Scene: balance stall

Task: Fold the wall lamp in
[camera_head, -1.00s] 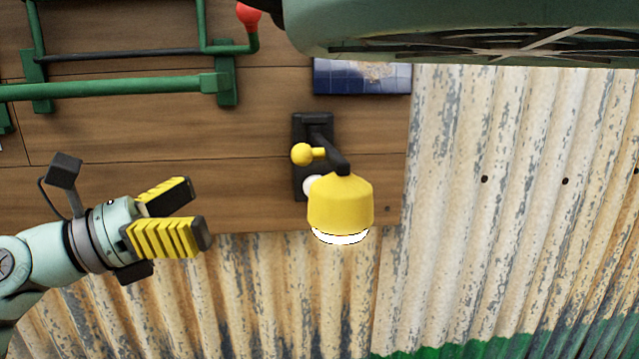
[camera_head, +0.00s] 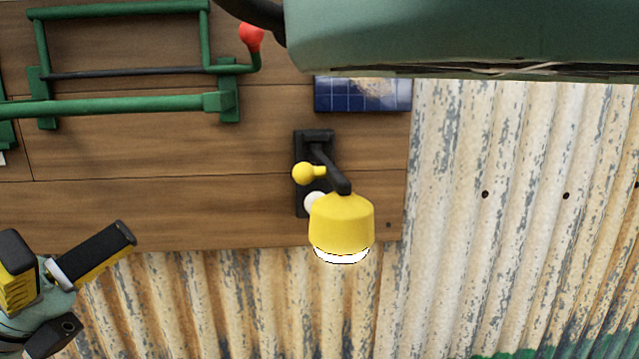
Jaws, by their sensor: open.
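The wall lamp (camera_head: 342,222) has a yellow shade with a white lit underside. It hangs on a dark arm (camera_head: 328,172) that juts out from a black wall plate (camera_head: 299,148). A yellow ball knob (camera_head: 303,173) sticks out to the left of the arm, and a white round part (camera_head: 314,202) shows behind the shade. My gripper (camera_head: 75,255) is at the lower left, well apart from the lamp. Its yellow-and-black fingers are spread wide, with nothing between them.
A green tube frame (camera_head: 120,107) with a red knob (camera_head: 251,37) is on the wooden wall at upper left. A blue tiled panel (camera_head: 345,94) is above the lamp. A large grey-green body (camera_head: 460,40) fills the top right. Corrugated metal (camera_head: 500,200) lies right and below.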

